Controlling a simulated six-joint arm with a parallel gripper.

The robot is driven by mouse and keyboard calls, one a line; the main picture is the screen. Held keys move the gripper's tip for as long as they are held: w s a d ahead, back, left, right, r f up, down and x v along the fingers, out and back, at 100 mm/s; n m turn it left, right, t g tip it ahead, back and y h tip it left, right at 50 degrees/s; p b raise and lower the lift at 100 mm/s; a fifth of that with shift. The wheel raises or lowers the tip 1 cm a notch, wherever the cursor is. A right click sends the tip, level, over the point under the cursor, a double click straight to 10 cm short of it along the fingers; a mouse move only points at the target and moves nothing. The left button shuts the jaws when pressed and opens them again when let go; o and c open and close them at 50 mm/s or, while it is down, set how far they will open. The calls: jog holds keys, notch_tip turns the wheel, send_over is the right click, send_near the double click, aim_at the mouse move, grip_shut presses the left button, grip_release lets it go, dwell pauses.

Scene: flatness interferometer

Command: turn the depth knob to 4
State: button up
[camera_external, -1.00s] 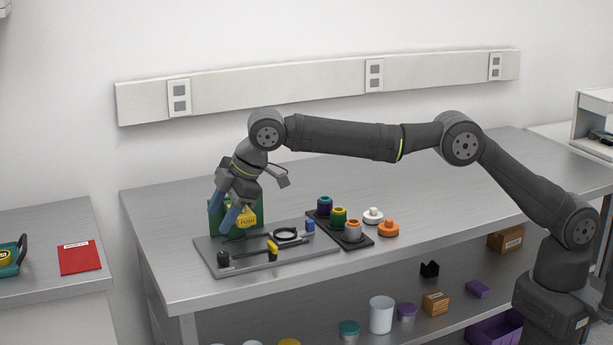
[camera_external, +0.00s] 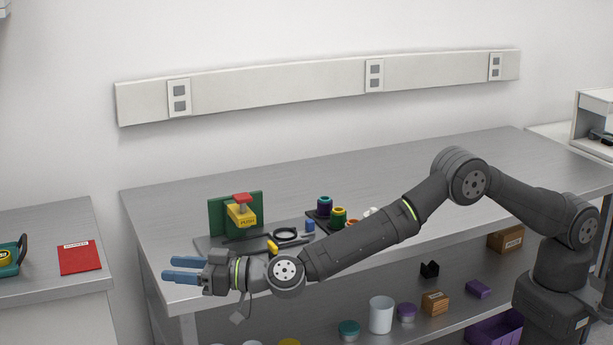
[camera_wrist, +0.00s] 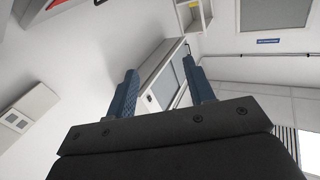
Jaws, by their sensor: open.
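My gripper (camera_external: 168,269) is open and empty. It lies level and points left, in front of the left end of the bench fixture in the external view. Its two blue fingers stand apart in the wrist view (camera_wrist: 161,70), with nothing between them. The grey base plate (camera_external: 205,242) carries a green upright panel (camera_external: 218,218) with a yellow block (camera_external: 241,216) and a red top, a black ring (camera_external: 286,234), a yellow-tipped part (camera_external: 273,246) and a blue piece (camera_external: 310,226). My wrist hides the plate's front left. I cannot make out a marked depth knob or its setting.
A dark tray (camera_external: 316,215) holds coloured cylinders, partly behind my forearm. The bench top (camera_external: 380,180) is clear behind it. A red booklet (camera_external: 80,258) lies on the left bench. The wrist view shows walls and a white cabinet (camera_wrist: 163,85).

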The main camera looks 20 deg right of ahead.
jog(key=w+d+f+m+t+h, duration=0.1)
jog(key=d+f+m+t+h, duration=0.35)
jog(key=d+f+h, duration=0.35)
jog(key=w+d+f+m+t+h, duration=0.1)
jog(key=d+f+m+t+h, duration=0.35)
jog(key=d, duration=0.55)
jog(key=shift+h, duration=0.25)
jog(key=w+a, duration=0.1)
jog(key=w, duration=0.4)
jog(key=w+a, duration=0.1)
jog(key=w, duration=0.5)
jog(key=w+a+r, duration=0.1)
jog(key=w, duration=0.5)
jog(key=shift+c, duration=0.4)
jog(key=c, duration=0.9)
jog(key=shift+m, duration=0.3)
jog(key=shift+a+m+h, duration=0.1)
jog(key=shift+m+h, duration=0.4)
jog(key=shift+h, duration=0.7)
